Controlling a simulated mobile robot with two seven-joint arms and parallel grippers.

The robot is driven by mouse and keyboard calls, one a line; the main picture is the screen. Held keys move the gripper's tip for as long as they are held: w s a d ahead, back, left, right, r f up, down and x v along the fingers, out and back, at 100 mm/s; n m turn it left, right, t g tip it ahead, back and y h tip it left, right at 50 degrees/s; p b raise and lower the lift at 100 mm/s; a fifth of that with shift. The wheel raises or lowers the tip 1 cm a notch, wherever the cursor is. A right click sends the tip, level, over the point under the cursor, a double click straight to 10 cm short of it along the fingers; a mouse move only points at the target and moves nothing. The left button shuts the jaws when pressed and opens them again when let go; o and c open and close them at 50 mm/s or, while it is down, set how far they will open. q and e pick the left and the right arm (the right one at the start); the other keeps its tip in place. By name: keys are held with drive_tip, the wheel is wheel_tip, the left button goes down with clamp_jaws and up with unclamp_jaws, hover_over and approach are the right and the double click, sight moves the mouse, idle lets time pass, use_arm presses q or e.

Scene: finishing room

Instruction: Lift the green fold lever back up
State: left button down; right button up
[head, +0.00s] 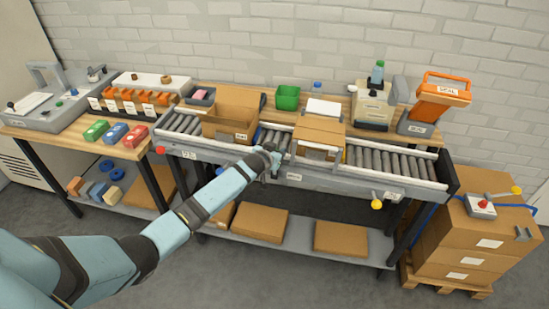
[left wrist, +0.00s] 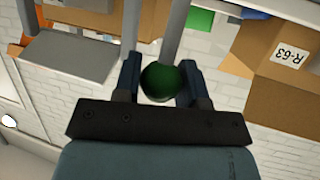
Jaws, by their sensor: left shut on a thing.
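The green fold lever shows in the left wrist view as a dark green ball knob (left wrist: 161,82) on a grey rod. My left gripper (left wrist: 160,84) is shut on the knob, one finger on each side. In the head view my left gripper (head: 273,160) is at the front rail of the roller conveyor (head: 370,160), between an open carton (head: 222,131) and a second carton (head: 319,133). The lever is hidden there behind my gripper. My right gripper is in neither view.
A lever with a yellow knob (head: 376,204) hangs from the conveyor front to the right. A green bin (head: 288,97) and an orange sealing device (head: 440,97) stand behind the conveyor. Flat cartons (head: 260,225) lie on the shelf below. The floor in front is clear.

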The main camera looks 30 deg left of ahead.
use_arm(q)
drive_tip(key=shift+w+a, duration=0.15)
drive_tip(key=shift+w, duration=0.2)
drive_tip(key=c, duration=0.7)
unclamp_jaws()
drive_tip(key=shift+f, duration=0.1)
drive_tip(key=shift+s, duration=0.1)
drive_tip(key=v, duration=1.3)
drive_tip(key=shift+s+b, duration=0.25)
drive_tip(key=shift+b, duration=0.05)
drive_tip(key=s+d+f+g+h, duration=0.1)
drive_tip(key=s+d+f, duration=0.2)
drive_tip(key=s, duration=0.8)
drive_tip(key=s+d+f+m+h+p, duration=0.1)
drive_tip(key=s+d+f, duration=0.3)
drive_tip(key=s+d, duration=0.3)
drive_tip(key=s+d+f+m+g+p, duration=0.1)
drive_tip(key=s+d+f, duration=0.2)
drive_tip(key=s, duration=1.1)
drive_tip(key=shift+s+d+f+g+h, duration=0.15)
drive_tip(key=shift+s+d+f+h, duration=0.05)
drive_tip(key=shift+d, duration=0.25)
drive_tip(key=shift+s+d+f+g+h, duration=0.15)
drive_tip(key=shift+d+f+h, duration=0.05)
drive_tip(key=shift+d, duration=0.3)
